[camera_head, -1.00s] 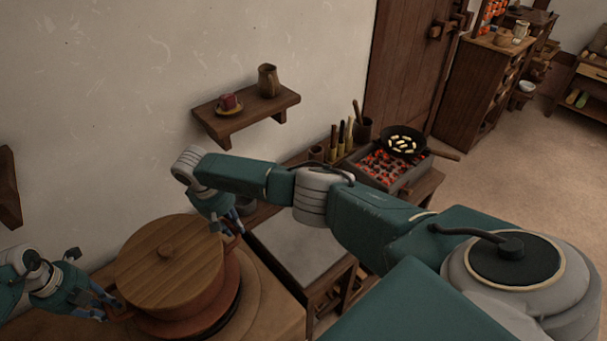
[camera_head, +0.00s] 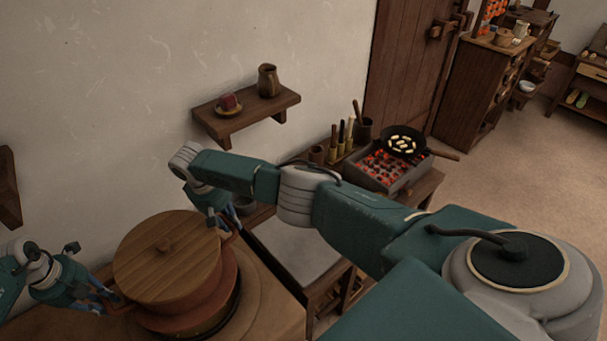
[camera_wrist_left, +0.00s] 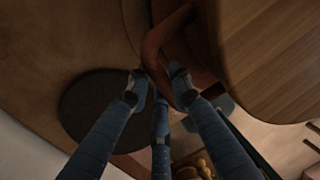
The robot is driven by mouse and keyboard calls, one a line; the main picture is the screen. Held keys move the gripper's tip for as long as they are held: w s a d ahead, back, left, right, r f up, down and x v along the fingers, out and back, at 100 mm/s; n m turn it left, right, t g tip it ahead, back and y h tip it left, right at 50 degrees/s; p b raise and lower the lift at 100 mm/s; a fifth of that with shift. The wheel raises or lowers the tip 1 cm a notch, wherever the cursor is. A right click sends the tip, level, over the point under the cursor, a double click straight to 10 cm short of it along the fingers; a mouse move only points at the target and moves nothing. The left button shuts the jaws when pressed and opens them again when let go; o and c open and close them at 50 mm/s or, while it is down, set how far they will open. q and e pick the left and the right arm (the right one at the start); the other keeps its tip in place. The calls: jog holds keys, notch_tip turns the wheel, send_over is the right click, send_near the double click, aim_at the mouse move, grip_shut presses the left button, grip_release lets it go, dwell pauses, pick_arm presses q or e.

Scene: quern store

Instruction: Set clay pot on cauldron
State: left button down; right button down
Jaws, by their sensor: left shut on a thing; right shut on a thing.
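The clay pot (camera_head: 210,298) is reddish brown, with a round wooden lid (camera_head: 166,260) on top. My left gripper (camera_head: 112,301) is shut on the pot's handle at the left, and this handle shows in the left wrist view (camera_wrist_left: 158,45). My right gripper (camera_head: 231,228) is shut at the pot's far right side, where a handle partly shows. A dark round rim (camera_head: 228,318) shows below the pot; it may be the cauldron, mostly hidden. I cannot tell whether the pot touches it. A dark round patch (camera_wrist_left: 95,108) lies below the left fingers in the left wrist view.
A wooden top (camera_head: 275,312) surrounds the pot's place. A grey slab (camera_head: 295,250) lies to its right. Beyond are a coal brazier (camera_head: 378,168) with a pan (camera_head: 402,141) and several upright tools. A wall shelf (camera_head: 247,115) holds a jug and a red cup.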

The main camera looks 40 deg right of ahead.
aim_at(229, 227)
pick_arm(q)
jog(key=shift+d, duration=0.2)
pick_arm(e)
jog(key=shift+w+a, duration=0.1)
